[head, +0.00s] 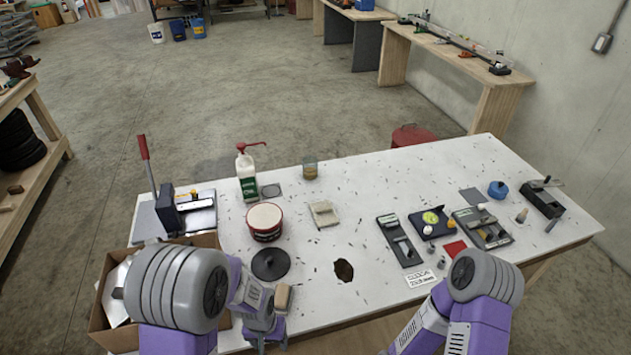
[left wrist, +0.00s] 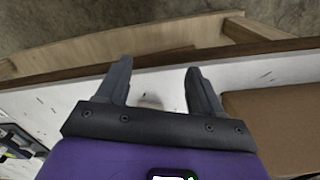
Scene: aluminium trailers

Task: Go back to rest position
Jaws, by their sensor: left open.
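My left gripper (head: 266,338) is low in the head view, near the table's front edge, next to a small tan block. In the left wrist view the left gripper (left wrist: 157,72) is open, with two dark fingers spread apart and nothing between them. Below its fingers are the white table top and its wooden edge. My right arm's grey and purple links show at the lower right of the head view, over the front of the table. The right gripper itself is out of the picture.
The white table (head: 330,240) holds a red-rimmed round tin (head: 265,222), a black disc (head: 271,263), a pump bottle (head: 247,175) and several tools at the right. A cardboard box (head: 110,338) stands by my left arm. Open floor lies behind the table.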

